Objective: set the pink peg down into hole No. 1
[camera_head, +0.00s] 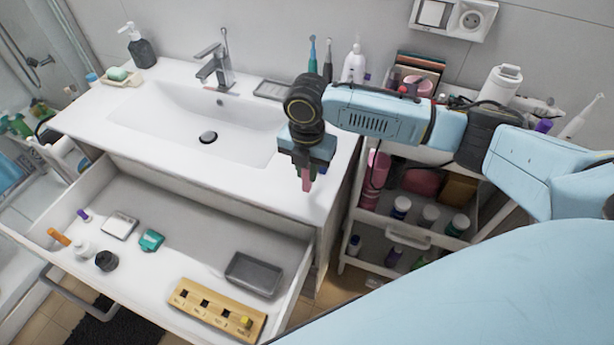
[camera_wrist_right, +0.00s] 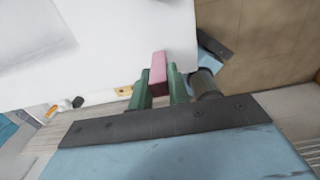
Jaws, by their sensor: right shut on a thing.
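My right gripper (camera_head: 307,168) is shut on the pink peg (camera_head: 307,183) and holds it above the right part of the white sink counter. The peg points down in the head view. In the right wrist view the pink peg (camera_wrist_right: 158,68) sits between the green fingers of my right gripper (camera_wrist_right: 159,85). The wooden hole board (camera_head: 215,316) lies in the open drawer, to the left of and below the gripper. It has several square dark holes in a row, and a yellow peg (camera_head: 246,322) stands at its right end. The labels are too small to read. My left gripper is out of view.
The open drawer (camera_head: 200,253) also holds a grey tray (camera_head: 253,274), a teal item (camera_head: 151,240), a black jar (camera_head: 106,261) and an orange tube (camera_head: 58,237). A white cart (camera_head: 410,240) with bottles stands right of the counter. The drawer's middle has bare floor.

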